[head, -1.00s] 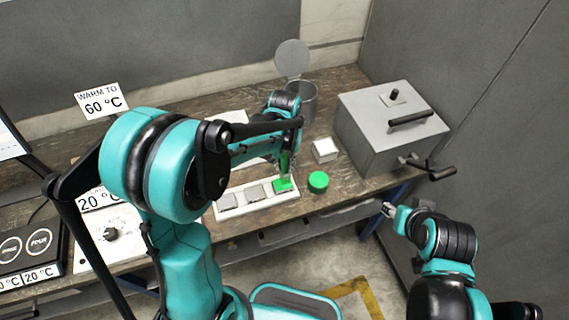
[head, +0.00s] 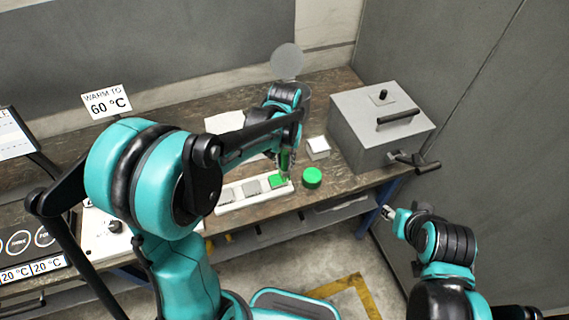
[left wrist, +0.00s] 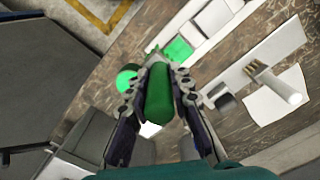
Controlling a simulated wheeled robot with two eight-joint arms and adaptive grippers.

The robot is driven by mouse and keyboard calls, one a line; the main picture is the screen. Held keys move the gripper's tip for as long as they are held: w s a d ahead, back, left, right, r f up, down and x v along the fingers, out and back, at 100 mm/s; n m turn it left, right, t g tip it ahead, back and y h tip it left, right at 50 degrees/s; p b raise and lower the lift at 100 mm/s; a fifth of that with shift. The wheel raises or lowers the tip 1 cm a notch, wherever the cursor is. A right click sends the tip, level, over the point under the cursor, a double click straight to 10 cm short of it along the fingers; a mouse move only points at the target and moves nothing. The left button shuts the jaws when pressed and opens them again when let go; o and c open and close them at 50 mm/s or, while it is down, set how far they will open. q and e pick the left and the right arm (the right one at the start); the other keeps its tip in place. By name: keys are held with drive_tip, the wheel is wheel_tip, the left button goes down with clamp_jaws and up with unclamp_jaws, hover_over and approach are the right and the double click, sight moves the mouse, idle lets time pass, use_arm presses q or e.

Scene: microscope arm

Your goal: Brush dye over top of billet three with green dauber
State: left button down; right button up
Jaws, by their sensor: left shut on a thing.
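My left gripper (head: 286,162) is shut on the green dauber (left wrist: 157,96), which points down at the right end of the white billet tray (head: 262,197). The rightmost billet (head: 277,182) has a green top, also in the left wrist view (left wrist: 178,50). The dauber's tip is at or just above that billet's right edge; contact cannot be told. A round green pot or lid (head: 312,178) stands right of the tray. My right gripper (head: 391,212) is off the bench; its jaws are unclear.
A grey box (head: 372,135) with handles stands at the bench's right end. A small white block (head: 318,148) sits before it. A metal can with an open lid (head: 287,62) is behind my left gripper. A 60 °C sign (head: 107,102) stands at the back left.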

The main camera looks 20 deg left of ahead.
sight(284, 155)
use_arm(q)
drive_tip(key=shift+r+p, duration=0.85)
drive_tip(key=shift+r, duration=0.65)
drive_tip(key=shift+f, duration=0.1)
